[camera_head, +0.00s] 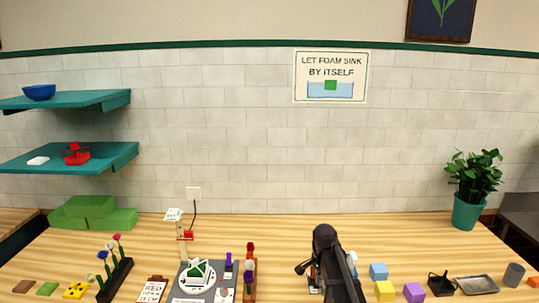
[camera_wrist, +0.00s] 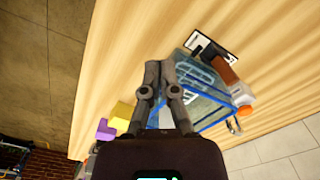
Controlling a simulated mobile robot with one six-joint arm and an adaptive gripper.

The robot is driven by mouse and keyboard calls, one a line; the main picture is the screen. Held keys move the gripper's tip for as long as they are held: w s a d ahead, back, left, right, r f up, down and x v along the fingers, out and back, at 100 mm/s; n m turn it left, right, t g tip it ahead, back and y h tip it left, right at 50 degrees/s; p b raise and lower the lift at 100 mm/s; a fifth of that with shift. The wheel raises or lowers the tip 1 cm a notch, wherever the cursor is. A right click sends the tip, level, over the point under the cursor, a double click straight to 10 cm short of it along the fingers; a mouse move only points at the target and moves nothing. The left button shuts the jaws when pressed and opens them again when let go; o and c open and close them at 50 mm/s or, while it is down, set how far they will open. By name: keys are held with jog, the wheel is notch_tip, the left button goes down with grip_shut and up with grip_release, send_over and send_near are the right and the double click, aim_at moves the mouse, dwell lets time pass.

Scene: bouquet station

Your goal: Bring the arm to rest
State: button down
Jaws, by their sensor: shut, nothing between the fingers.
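My gripper (camera_wrist: 160,68) shows in the wrist view with its two fingers together and nothing between them. It is over the table side, in front of a clear blue-edged tank (camera_wrist: 215,112); I cannot tell the exact height above it. The fingers and wrist hide part of the tank. In the head view my dark arm rises right of the middle at the table's front and hides what is behind it; the fingertips are not clear there.
Blue (camera_head: 378,271), yellow (camera_head: 384,290) and purple (camera_head: 414,292) blocks stand right of my arm. A metal tray (camera_head: 476,285) and a potted plant (camera_head: 470,200) are further right. A flower rack (camera_head: 115,280) is at left. The table's back middle is clear.

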jog(key=s+n, duration=1.1)
jog(key=s, duration=0.6)
jog(key=shift+s, duration=0.35)
